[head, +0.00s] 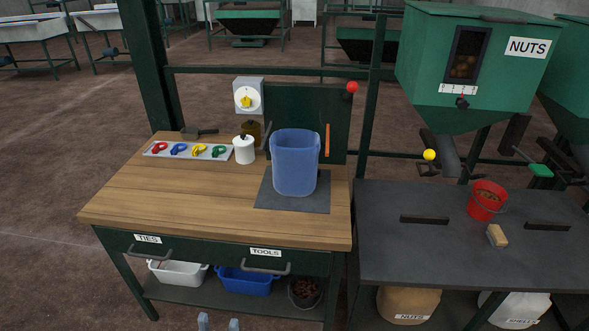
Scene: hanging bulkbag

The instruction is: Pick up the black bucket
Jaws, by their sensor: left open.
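A black bucket (303,299) stands at the right end of the lower shelf under the wooden workbench. It holds brown pieces and has a thin handle; the bench top overhangs it. My left gripper (219,324) shows only as two grey fingertips at the bottom edge, apart, with nothing visible between them. It is left of the bucket in the picture and not touching it. My right gripper is not in view.
A blue tub (244,281) and a white tub (179,272) share the shelf (200,296). Drawer handles jut out above. A translucent blue bin (296,163) stands on the bench mat. A red bucket (487,201) stands on the dark table (450,262).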

